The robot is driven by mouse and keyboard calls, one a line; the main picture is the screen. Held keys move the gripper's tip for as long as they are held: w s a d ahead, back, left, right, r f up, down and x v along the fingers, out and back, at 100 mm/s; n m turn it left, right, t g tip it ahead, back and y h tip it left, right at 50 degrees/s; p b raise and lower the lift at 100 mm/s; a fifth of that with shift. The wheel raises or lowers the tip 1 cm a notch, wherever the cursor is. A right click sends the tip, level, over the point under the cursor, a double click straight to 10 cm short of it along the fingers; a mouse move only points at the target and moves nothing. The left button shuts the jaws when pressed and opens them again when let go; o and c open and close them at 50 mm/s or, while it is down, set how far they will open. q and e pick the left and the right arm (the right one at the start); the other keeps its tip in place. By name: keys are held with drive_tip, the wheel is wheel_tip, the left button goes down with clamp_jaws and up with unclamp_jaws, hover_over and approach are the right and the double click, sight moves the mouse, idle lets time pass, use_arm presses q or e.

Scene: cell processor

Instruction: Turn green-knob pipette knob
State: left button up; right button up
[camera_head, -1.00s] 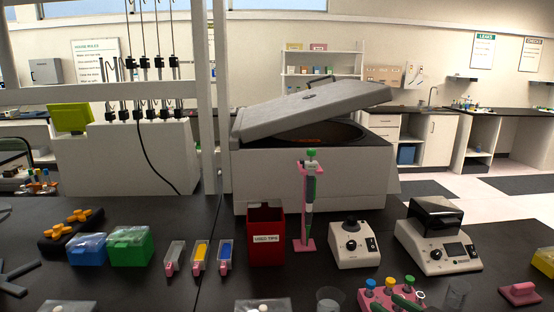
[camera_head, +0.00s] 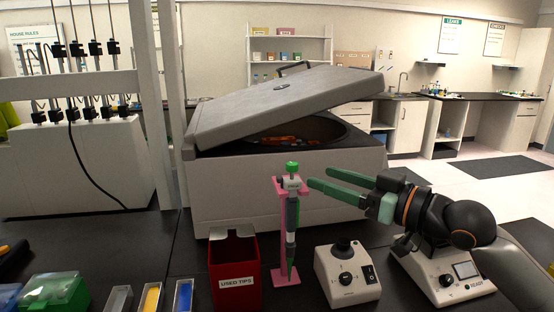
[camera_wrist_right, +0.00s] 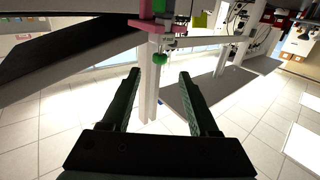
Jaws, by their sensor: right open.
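The green-knob pipette (camera_head: 291,215) hangs upright in a pink stand (camera_head: 279,252) on the dark bench, its green knob (camera_head: 292,168) on top. My right gripper (camera_head: 320,178) comes in from the right, its two green fingers open and empty. Its fingertips are just right of the knob in the head view, apart from it in the picture. In the right wrist view the knob (camera_wrist_right: 160,58) shows beyond the gap between the open fingers (camera_wrist_right: 160,75). My left gripper is not in view.
A red used-tips bin (camera_head: 235,272) stands left of the pipette. A small white device (camera_head: 346,276) is to the right, and another (camera_head: 442,276) sits under my right arm. A large centrifuge (camera_head: 230,185) with its lid raised stands behind.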

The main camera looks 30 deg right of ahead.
sight(297, 167)
drive_tip(key=p+x, duration=0.4)
drive_tip(key=x, duration=0.6)
drive_tip(key=shift+w+a+r, duration=0.1)
drive_tip(key=shift+w, duration=0.2)
drive_tip(key=shift+w+a+p, duration=0.3)
drive_tip(key=shift+w+p, duration=0.05)
drive_tip(key=shift+w, duration=0.25)
drive_tip(key=shift+c, duration=0.3)
clamp_jaws()
